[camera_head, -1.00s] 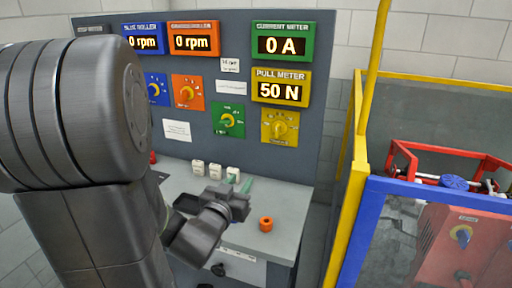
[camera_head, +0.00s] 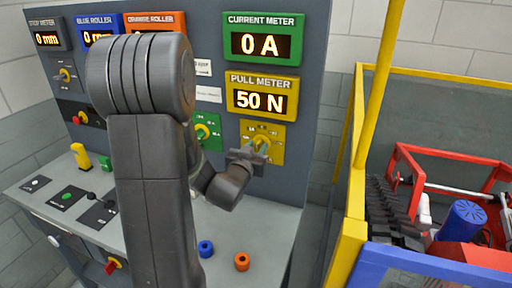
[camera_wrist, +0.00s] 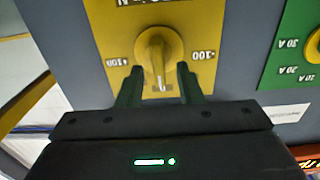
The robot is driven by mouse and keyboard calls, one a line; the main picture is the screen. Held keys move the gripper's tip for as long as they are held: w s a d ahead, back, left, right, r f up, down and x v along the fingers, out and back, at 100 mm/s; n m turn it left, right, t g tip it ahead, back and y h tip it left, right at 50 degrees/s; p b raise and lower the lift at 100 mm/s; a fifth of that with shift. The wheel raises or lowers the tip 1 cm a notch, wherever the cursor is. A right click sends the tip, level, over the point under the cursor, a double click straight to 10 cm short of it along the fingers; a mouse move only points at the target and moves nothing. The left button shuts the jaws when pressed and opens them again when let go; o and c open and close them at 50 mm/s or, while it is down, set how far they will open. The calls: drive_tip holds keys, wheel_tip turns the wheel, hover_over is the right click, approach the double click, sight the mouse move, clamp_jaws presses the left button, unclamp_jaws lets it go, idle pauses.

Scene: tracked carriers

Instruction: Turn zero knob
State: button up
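A yellow knob (camera_wrist: 157,58) sits on the yellow plate (camera_wrist: 185,15) below the pull meter (camera_head: 262,97), which reads 50 N. In the wrist view the plate shows upside down, with 100 marks on both sides of the knob. No zero label is readable. My gripper (camera_wrist: 160,84) is open, with its green fingers apart. The fingertips point at the plate, to the left and right of the knob's narrow end, with gaps on both sides. In the head view my gripper (camera_head: 252,153) covers part of the yellow plate and knob.
A green dial plate (camera_wrist: 295,50) is beside the yellow one. A current meter (camera_head: 262,40) reads 0 A. A yellow post (camera_head: 378,80) and frame stand at the right.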

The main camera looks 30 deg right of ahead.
clamp_jaws()
drive_tip(key=shift+f+n, duration=0.1)
drive_tip(key=shift+n, duration=0.2)
drive_tip(key=n, duration=0.2)
drive_tip(key=n+b, duration=0.1)
drive_tip(key=n, duration=0.1)
drive_tip(key=n+b, duration=0.1)
drive_tip(key=n, duration=0.1)
drive_tip(key=shift+w+a+n, duration=0.15)
drive_tip(key=shift+w+n, duration=0.15)
drive_tip(key=shift+n, duration=0.1)
drive_tip(key=shift+f+n, duration=0.1)
drive_tip(key=shift+n, duration=0.2)
idle(0.3)
unclamp_jaws()
